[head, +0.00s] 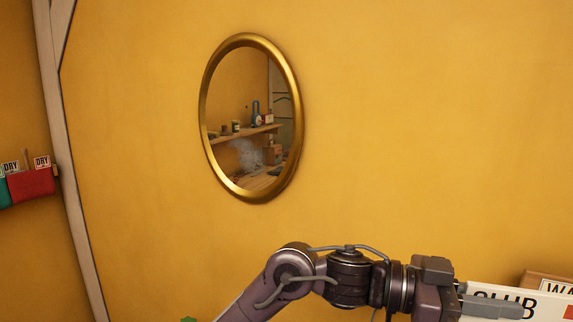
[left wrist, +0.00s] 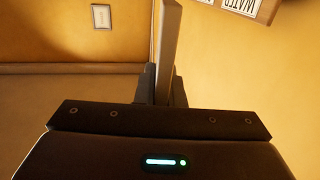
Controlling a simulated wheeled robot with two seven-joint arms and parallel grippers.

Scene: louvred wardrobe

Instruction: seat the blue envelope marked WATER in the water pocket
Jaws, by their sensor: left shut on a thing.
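My left gripper (head: 492,303) comes in at the lower right of the head view. It is shut on a flat white card marked CLUB (head: 482,291), which runs out of the picture. In the left wrist view the gripper (left wrist: 165,85) has a thin grey slab (left wrist: 171,40) standing edge-on between its fingers. Behind the card is a wooden holder (head: 533,279) with a white label reading WA (head: 556,287), cut off by the edge. It also shows upside down at the top right of the wrist view (left wrist: 267,12). No blue envelope marked WATER is visible. My right gripper is out of view.
A gold oval mirror (head: 204,80) hangs on the yellow wall and reflects a shelf. Red (head: 33,184) and teal (head: 3,192) pockets with DRY cards are at the far left. A small frame (left wrist: 101,16) hangs in the wrist view. The wall between is bare.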

